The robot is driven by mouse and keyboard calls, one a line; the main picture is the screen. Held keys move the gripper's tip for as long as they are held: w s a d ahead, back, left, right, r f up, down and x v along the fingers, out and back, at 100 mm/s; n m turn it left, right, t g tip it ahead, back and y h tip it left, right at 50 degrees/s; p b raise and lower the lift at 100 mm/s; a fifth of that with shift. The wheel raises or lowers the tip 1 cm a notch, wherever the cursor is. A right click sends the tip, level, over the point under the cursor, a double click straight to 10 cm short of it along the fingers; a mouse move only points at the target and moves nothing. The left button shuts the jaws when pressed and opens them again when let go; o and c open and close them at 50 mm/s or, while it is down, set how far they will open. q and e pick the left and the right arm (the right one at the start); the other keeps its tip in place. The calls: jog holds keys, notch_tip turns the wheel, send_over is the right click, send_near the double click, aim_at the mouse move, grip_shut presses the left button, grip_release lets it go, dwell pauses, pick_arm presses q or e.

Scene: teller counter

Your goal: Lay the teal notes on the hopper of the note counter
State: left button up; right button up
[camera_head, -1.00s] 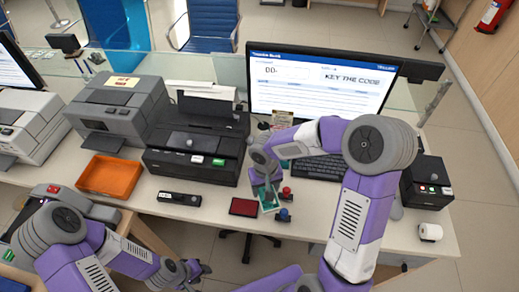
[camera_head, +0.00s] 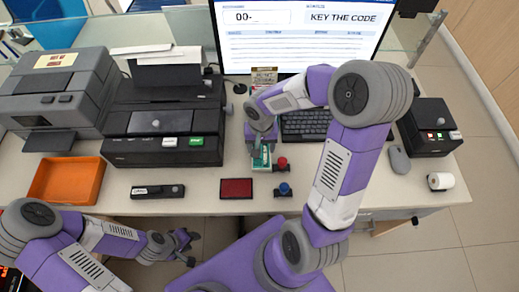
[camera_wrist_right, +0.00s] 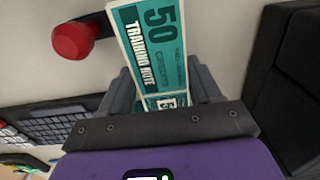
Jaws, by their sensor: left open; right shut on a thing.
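The teal notes (camera_head: 261,160) are between the fingers of my right gripper (camera_head: 260,146), behind the stamps on the counter. In the right wrist view the notes (camera_wrist_right: 152,40) stick out from the shut fingers (camera_wrist_right: 172,88), with "50" and "TRAINING NOTE" on top. I cannot tell whether they touch the counter. My left gripper (camera_head: 187,247) is open and empty in front of the counter's edge. A grey machine (camera_head: 60,90) with a label stands at the left and a black one (camera_head: 160,122) with white and green keys beside it. I cannot tell for certain which is the note counter.
A red-topped stamp (camera_head: 281,163), a blue-topped stamp (camera_head: 284,189) and a red pad (camera_head: 237,188) lie close by the notes. An orange tray (camera_head: 66,181) and small black device (camera_head: 157,191) sit at the front left. A keyboard (camera_head: 306,125) and screen stand behind.

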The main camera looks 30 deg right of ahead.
jog(key=shift+f+b, duration=0.4)
jog(key=shift+f, duration=1)
jog(key=shift+f, duration=0.15)
jog(key=shift+f+b, duration=0.1)
jog(key=shift+b, duration=0.2)
jog(key=o, duration=1.2)
